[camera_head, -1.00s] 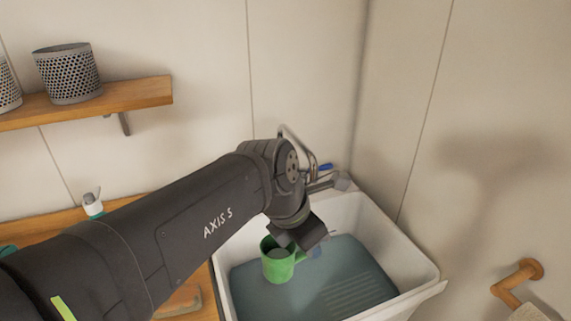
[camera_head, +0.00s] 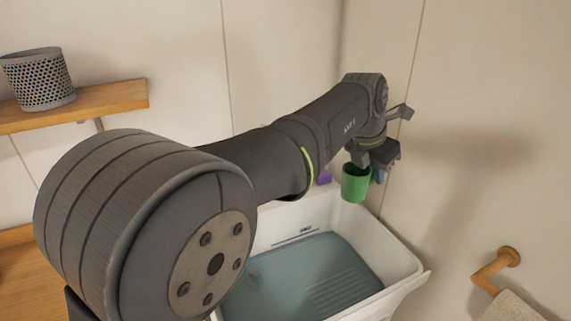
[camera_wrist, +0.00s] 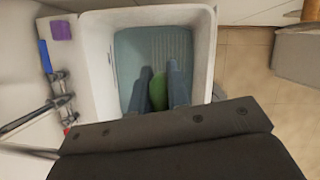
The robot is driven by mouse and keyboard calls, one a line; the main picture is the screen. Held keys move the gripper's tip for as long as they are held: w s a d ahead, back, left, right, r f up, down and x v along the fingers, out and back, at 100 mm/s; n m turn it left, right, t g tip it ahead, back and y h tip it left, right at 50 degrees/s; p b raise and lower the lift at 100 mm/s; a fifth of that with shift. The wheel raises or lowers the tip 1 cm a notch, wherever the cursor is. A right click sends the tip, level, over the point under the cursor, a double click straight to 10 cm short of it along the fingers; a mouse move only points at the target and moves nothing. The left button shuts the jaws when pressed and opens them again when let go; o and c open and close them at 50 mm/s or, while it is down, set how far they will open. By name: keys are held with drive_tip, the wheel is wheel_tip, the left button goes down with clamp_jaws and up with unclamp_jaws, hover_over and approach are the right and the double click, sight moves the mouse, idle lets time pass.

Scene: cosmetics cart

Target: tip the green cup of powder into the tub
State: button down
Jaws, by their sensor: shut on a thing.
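The green cup (camera_head: 355,185) is near the tub's far right corner in the head view, apparently raised above the rim and roughly upright. My gripper (camera_head: 374,168) is shut on it from the right side. In the wrist view the green cup (camera_wrist: 158,92) shows between the two fingers of my gripper (camera_wrist: 160,88), with the tub behind it. The white tub (camera_head: 408,266) holds a flat blue-green surface with a ribbed area at its right. The tub (camera_wrist: 101,60) also shows in the wrist view. I cannot see the powder inside the cup.
A purple block (camera_wrist: 61,30), a blue item (camera_wrist: 45,57) and metal fittings (camera_wrist: 52,90) lie left of the tub in the wrist view. A wooden wall holder (camera_head: 493,268) is at the right. A shelf (camera_head: 118,98) carries a perforated grey pot (camera_head: 38,80).

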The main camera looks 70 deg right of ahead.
drive_tip(key=shift+s+d, duration=0.5)
drive_tip(key=shift+w, duration=0.1)
drive_tip(key=w+r+n+g, duration=0.2)
drive_tip(key=w+r+g, duration=0.3)
drive_tip(key=g, duration=0.4)
drive_tip(key=shift+w+d+r, duration=0.2)
drive_tip(key=shift+w, duration=0.6)
drive_tip(key=shift+w+r+g, duration=0.2)
drive_tip(key=shift+r+g, duration=0.2)
drive_tip(key=shift+g, duration=0.3)
